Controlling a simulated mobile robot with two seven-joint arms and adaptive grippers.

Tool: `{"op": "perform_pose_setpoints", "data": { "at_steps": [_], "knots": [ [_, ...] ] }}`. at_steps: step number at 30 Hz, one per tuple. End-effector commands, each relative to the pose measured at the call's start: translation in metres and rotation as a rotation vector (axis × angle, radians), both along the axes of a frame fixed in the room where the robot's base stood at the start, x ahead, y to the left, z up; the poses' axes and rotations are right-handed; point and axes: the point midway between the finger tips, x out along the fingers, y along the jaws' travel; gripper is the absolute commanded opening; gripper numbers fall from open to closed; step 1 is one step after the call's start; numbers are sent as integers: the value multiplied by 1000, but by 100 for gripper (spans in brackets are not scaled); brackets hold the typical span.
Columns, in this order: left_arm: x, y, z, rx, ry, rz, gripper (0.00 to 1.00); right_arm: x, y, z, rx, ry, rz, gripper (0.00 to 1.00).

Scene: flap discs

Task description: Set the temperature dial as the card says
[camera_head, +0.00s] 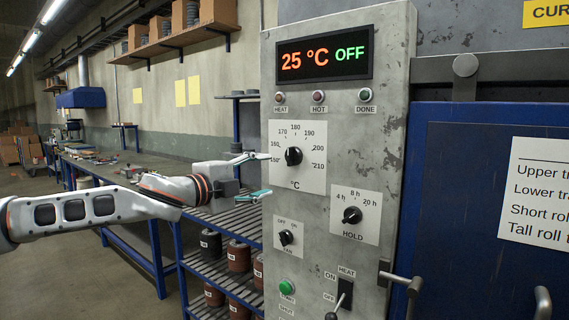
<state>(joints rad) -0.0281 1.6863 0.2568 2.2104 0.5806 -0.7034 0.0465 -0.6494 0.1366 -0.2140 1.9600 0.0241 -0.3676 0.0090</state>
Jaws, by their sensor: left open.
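The temperature dial (293,156) is a black knob on a white plate marked from 150 to 210 °C, on the grey control panel (390,160). Its exact pointer position is too small to read. My left gripper (262,175) is open and empty at the panel's left edge, its upper finger just left of the dial plate and its lower finger below. I cannot tell whether it touches the panel. A white sheet (535,190) on the blue door starts lines with "Upper tr", "Lower tr", "Short rol", "Tall roll t"; the rest is cut off, and no temperature shows.
The display (322,55) reads 25 °C OFF. The hold dial (352,215), fan switch (286,238), green start button (287,287) and heat switch (345,293) sit below. Shelves with rolls (238,256) stand under my left arm. A blue door (460,200) is at right.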

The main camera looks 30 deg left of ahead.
Motion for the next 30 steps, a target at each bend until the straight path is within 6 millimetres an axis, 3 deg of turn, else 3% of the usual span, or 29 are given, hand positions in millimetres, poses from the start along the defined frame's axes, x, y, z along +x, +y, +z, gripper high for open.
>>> {"op": "perform_pose_setpoints", "data": {
  "at_steps": [3,6,11,21,30],
  "knots": [
    [-4,-11,26,52,-25,-6,52,0,0,-1,0,1,0,40],
    [-5,-15,34,69,-33,-6,52,-1,0,-2,-1,2,0,40],
    [4,-14,33,71,-31,-3,52,-2,0,-7,-1,4,0,40],
    [44,-18,31,71,-29,-6,52,-3,-4,-20,-15,8,3,40],
    [69,-21,34,68,-32,-7,52,2,-6,-20,-23,-1,3,40]
  ]
}}
